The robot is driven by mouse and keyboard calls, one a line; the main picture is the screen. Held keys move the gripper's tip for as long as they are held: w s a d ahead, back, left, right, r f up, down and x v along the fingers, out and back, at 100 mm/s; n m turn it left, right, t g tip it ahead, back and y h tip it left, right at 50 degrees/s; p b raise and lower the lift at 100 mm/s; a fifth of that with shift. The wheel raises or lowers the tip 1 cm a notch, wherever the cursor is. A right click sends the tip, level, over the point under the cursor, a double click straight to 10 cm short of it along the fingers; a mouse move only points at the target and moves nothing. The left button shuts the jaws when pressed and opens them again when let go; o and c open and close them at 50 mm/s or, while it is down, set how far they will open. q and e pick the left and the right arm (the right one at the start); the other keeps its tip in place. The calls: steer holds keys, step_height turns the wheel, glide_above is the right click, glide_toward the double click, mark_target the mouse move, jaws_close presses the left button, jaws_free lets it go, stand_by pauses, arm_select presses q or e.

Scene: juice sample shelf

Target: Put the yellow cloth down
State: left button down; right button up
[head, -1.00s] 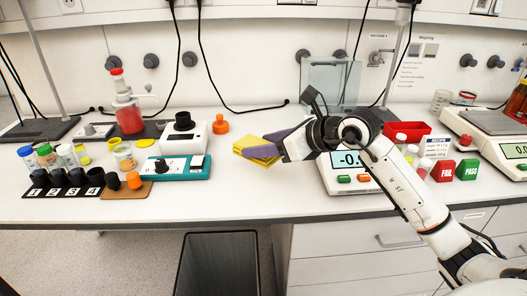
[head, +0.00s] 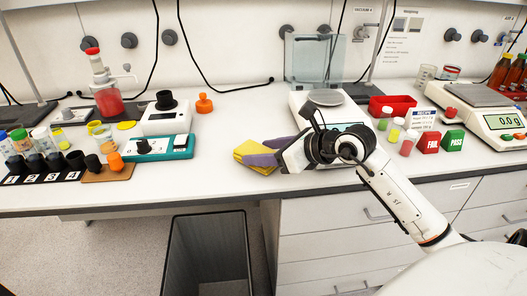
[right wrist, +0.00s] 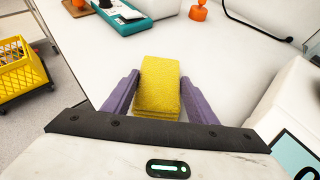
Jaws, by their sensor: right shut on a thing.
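The yellow cloth (head: 247,150) is a folded, thick pad near the front of the white bench, right of the teal device. My right gripper (head: 262,154) has purple fingers and is shut on the cloth. In the right wrist view the cloth (right wrist: 158,84) sits between the two fingers (right wrist: 160,100), its layered near edge facing the camera. The cloth is over or on the bench top close to the front edge; I cannot tell whether it touches. My left gripper is not in view.
The teal device (head: 151,148) and an orange knob-shaped object (head: 204,104) stand left and behind. The balance (head: 323,97) stands behind my right gripper. A dark open bin (head: 210,255) stands on the floor below the front edge. Bare bench top (head: 228,125) lies behind the cloth.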

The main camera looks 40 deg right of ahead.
steer(key=shift+f, duration=0.2)
steer(key=o, duration=1)
steer(key=shift+r, duration=0.1)
